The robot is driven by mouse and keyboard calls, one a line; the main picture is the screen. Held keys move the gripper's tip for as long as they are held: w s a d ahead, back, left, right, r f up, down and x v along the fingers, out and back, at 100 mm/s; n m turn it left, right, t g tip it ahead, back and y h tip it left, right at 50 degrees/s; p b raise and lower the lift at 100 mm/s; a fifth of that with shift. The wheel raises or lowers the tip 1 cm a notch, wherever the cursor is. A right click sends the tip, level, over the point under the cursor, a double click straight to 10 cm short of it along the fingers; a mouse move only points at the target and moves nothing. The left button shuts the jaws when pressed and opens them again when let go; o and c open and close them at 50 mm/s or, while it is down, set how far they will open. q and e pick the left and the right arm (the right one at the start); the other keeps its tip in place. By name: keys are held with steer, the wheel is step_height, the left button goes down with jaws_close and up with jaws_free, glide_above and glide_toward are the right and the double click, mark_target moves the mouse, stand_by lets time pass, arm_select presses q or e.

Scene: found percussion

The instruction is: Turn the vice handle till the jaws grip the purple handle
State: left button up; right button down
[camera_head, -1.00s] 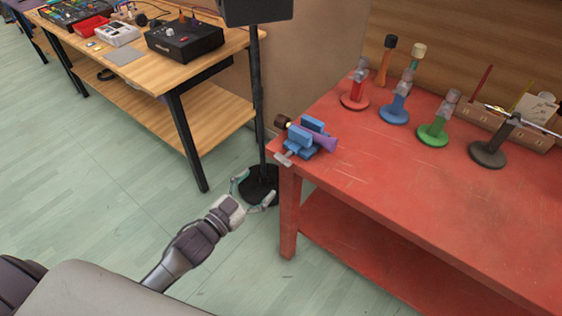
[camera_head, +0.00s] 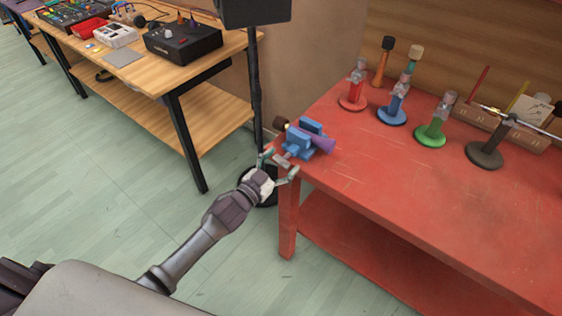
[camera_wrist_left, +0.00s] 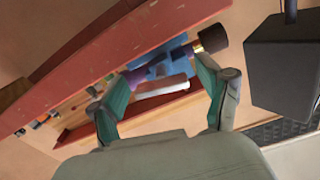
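The blue vice (camera_head: 300,143) sits at the near left corner of the red table. A purple handle (camera_head: 322,143) lies across its jaws, with a dark end at the left; it also shows in the left wrist view (camera_wrist_left: 133,77). The grey vice handle (camera_head: 282,162) sticks out from the vice's front. In the left wrist view the vice handle (camera_wrist_left: 162,88) is a pale bar between the fingertips. My left gripper (camera_head: 279,168) is open around the bar's place, with no clear contact. Whether the jaws touch the purple handle cannot be told. My right gripper is not in view.
The red table (camera_head: 400,190) holds several coloured stands with upright tools behind the vice. A black speaker stand (camera_head: 256,95) rises just left of the table. A wooden table (camera_head: 150,75) with electronic gear stands at the left.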

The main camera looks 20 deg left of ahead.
arm_select(q)
steer(key=c, duration=1)
steer(key=shift+m, duration=0.3)
steer(key=m, duration=0.5)
steer(key=shift+a+m, duration=0.1)
steer(key=shift+m, duration=0.2)
steer(key=m+b, duration=0.1)
steer(key=m, duration=0.4)
steer(key=shift+r, duration=0.1)
steer(key=o, duration=1.2)
steer(key=shift+m, duration=0.3)
steer(key=shift+c, duration=0.2)
